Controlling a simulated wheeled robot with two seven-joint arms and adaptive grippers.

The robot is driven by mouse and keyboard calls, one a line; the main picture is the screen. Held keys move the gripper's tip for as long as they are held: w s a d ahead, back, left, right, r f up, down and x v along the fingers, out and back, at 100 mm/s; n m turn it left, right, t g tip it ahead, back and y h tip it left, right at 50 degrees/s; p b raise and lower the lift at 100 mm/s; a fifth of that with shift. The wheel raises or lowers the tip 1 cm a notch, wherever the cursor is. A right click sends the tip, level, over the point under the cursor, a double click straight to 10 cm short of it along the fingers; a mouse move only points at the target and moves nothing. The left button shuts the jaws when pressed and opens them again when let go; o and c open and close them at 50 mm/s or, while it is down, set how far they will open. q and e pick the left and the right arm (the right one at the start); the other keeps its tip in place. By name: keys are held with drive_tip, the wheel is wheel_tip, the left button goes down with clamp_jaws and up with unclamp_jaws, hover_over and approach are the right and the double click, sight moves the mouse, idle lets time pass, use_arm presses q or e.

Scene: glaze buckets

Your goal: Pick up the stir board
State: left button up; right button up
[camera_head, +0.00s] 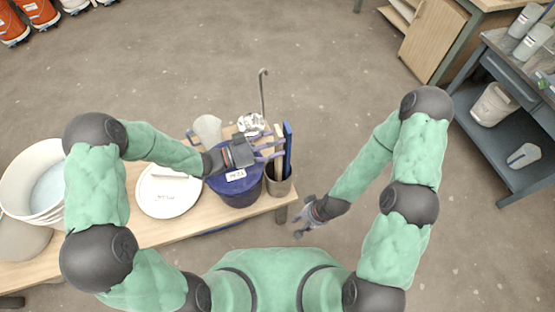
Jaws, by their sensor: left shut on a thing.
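A metal holder (280,187) stands upright at the table's right end with several long tools in it. A pale wooden stir board (279,165) and a blue flat tool (288,140) rise out of it. My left gripper (279,148) reaches over the dark blue bucket to the holder's top, with its fingers shut on the pale stir board; the fingers hide part of it. The stir board's lower end is hidden inside the holder. My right gripper (298,232) hangs low beyond the table's right edge, away from the tools; its opening is too small to judge.
The dark blue labelled bucket (241,195) stands beside the holder. A white round lid (169,200), a white bucket (35,180) and a ladle (262,90) are also on the wooden table (205,224). A grey shelf bench (500,105) stands at right. Open floor lies between.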

use_arm(q)
drive_tip(key=shift+r, duration=0.15)
wheel_tip(320, 180, up, 18)
drive_tip(key=p, duration=0.8)
drive_tip(key=shift+w+a+r+p, duration=0.15)
drive_tip(key=shift+w+a+p, duration=0.4)
drive_tip(key=shift+w+a, duration=1.55)
drive_tip(key=shift+w+a+r+p, duration=0.1)
drive_tip(key=shift+w+a+p, duration=0.85)
drive_tip(key=shift+w, duration=1.95)
drive_tip(key=shift+w+a+r+p, duration=0.15)
drive_tip(key=shift+w+a+p, duration=0.05)
drive_tip(key=shift+w+a, duration=2.05)
drive_tip(key=shift+w+d, duration=0.25)
